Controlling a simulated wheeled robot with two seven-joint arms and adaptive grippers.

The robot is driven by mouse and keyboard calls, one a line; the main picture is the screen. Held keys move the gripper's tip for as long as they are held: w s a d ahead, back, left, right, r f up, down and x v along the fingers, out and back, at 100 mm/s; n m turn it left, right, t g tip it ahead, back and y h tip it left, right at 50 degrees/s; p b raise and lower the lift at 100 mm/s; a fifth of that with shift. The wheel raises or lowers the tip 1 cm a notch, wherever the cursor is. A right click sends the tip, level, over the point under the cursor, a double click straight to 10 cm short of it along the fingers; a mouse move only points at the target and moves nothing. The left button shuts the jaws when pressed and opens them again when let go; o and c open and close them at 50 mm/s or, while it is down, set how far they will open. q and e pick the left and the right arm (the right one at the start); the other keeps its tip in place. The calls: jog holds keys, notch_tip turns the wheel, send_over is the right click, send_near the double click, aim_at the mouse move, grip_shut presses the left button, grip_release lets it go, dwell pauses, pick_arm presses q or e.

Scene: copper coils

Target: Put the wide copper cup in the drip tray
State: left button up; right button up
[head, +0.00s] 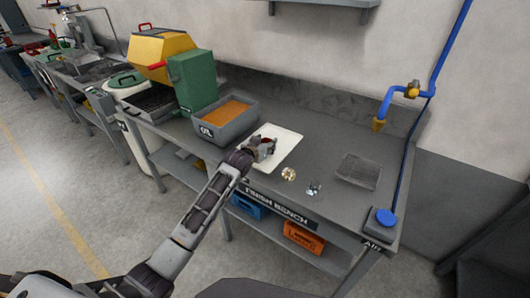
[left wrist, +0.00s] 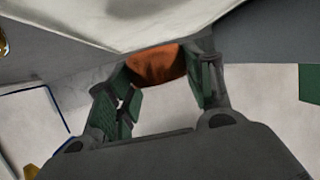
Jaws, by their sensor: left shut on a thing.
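My left gripper (head: 264,148) is over the white sheet on the bench. In the left wrist view, its green-padded fingers (left wrist: 160,88) are shut on a copper piece (left wrist: 157,66), which looks like the wide copper cup. The fingers and palm hide part of it. In the head view only a small reddish bit of the cup (head: 268,141) shows at the gripper. I cannot tell whether the cup touches the sheet. A shallow grey tray (head: 358,172), which looks like the drip tray, lies to the right on the bench. My right gripper is not in view.
The white sheet (head: 286,155) lies mid-bench. A small brass piece (head: 289,174) and a small shiny metal piece (head: 314,189) lie between it and the tray. A grey bin with orange contents (head: 224,130) stands left. A blue-topped block (head: 382,222) sits at the right end.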

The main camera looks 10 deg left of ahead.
pick_arm(q)
jog(key=shift+f, duration=0.15)
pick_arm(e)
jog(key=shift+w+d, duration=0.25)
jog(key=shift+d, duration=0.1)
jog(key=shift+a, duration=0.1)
pick_arm(q)
jog(key=shift+f, duration=0.35)
notch_tip(320, 180, down, 2)
jog(key=shift+f, duration=0.5)
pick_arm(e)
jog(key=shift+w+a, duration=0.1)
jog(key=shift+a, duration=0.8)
